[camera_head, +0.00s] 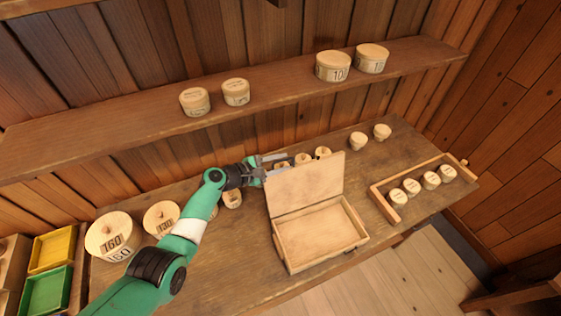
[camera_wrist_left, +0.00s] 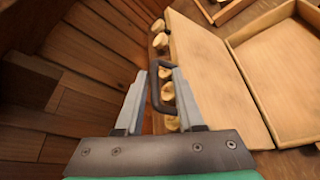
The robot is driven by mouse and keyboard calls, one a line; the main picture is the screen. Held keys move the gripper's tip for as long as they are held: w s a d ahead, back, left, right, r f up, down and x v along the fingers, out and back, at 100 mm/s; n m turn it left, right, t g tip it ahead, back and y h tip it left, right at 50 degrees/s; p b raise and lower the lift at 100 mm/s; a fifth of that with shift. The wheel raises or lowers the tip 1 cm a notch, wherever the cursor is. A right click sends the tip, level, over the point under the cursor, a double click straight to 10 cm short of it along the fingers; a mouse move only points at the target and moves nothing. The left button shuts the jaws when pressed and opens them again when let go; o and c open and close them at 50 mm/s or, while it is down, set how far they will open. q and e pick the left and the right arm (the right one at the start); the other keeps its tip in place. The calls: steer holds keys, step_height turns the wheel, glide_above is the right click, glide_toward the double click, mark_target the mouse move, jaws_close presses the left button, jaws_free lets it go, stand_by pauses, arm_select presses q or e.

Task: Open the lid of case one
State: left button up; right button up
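A pale wooden case (camera_head: 283,262) stands on the bench with its lid (camera_head: 312,187) raised steeply at the back and its inside empty. I see no other lidded case. The lid also shows in the left wrist view (camera_wrist_left: 215,85), with a dark handle (camera_wrist_left: 153,88) on its outer side. My left gripper (camera_head: 273,164) is behind the lid's upper left edge. In the wrist view its fingers (camera_wrist_left: 166,72) are apart, with part of the handle between or just beyond their tips; contact is unclear. My right gripper is not in view.
Large turned spools (camera_head: 112,236) stand left on the bench, small ones (camera_head: 323,152) behind the lid. A wooden rack (camera_head: 388,208) with several spools is at right. Yellow (camera_head: 52,249) and green (camera_head: 47,291) trays are at far left. A shelf (camera_head: 130,122) with spools runs above.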

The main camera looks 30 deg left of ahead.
arm_select(q)
steer(key=shift+a+r, duration=0.1)
steer(key=shift+r, duration=0.05)
steer(key=shift+s+r+p, duration=0.15)
steer(key=shift+p, duration=0.15)
steer(key=p+v, duration=0.9)
steer(key=v, duration=0.2)
steer(key=shift+s, duration=0.15)
